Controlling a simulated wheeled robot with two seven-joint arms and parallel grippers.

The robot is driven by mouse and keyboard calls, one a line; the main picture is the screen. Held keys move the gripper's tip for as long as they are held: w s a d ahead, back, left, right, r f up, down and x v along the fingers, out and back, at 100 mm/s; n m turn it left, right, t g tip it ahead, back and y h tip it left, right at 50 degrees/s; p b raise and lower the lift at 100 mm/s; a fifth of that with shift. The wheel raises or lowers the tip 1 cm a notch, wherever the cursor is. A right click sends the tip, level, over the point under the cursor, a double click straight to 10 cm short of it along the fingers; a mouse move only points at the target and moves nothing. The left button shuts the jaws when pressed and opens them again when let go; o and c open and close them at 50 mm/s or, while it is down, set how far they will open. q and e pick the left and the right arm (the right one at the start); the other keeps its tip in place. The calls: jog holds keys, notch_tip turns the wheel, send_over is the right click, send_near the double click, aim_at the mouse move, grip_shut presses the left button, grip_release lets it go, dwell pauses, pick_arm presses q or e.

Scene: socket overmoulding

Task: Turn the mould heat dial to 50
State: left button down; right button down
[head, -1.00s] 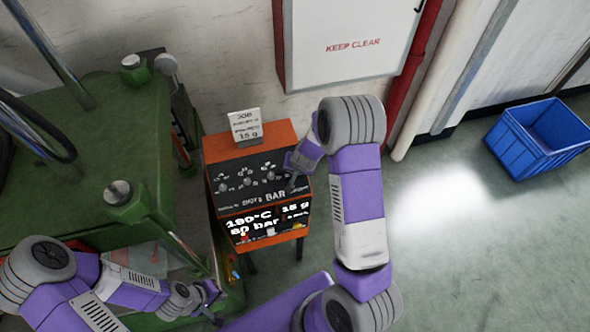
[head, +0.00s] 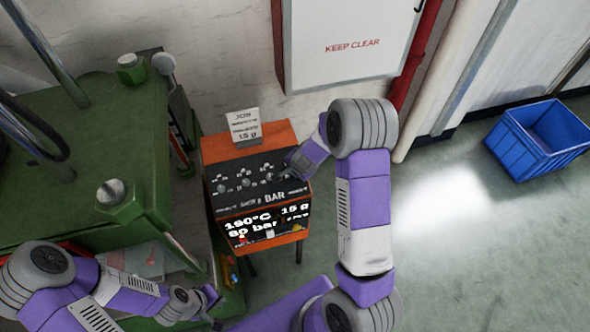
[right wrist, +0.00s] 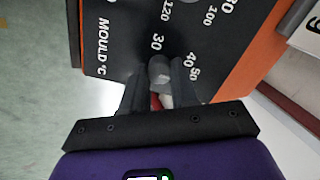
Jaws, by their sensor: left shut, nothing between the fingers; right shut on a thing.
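The control box (head: 250,141) is orange with a dark sloping panel of several small dials, and stands at the centre of the head view. The mould heat dial (right wrist: 159,70) is a grey knob beside the "MOULD °C" lettering in the right wrist view, with 30, 40 and 50 printed around it. My right gripper (right wrist: 160,88) is shut on this knob, at the panel's right end. The fingers hide part of the knob, and I cannot tell its setting. My left gripper (head: 217,298) is shut and empty, low beside the green machine.
The green machine (head: 90,200) stands close on the left. A lit display (head: 265,222) and a small card (head: 243,127) are on the box. A blue crate (head: 537,140) stands far right, with clear floor before it.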

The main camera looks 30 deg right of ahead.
dwell(0.4)
jog(key=c, duration=0.9)
grip_release()
jog(key=shift+o, duration=0.2)
jog(key=p+v, duration=0.3)
jog(key=v, duration=0.4)
jog(key=shift+r, duration=0.3)
jog(key=shift+s+f, duration=0.1)
jog(key=shift+s, duration=0.05)
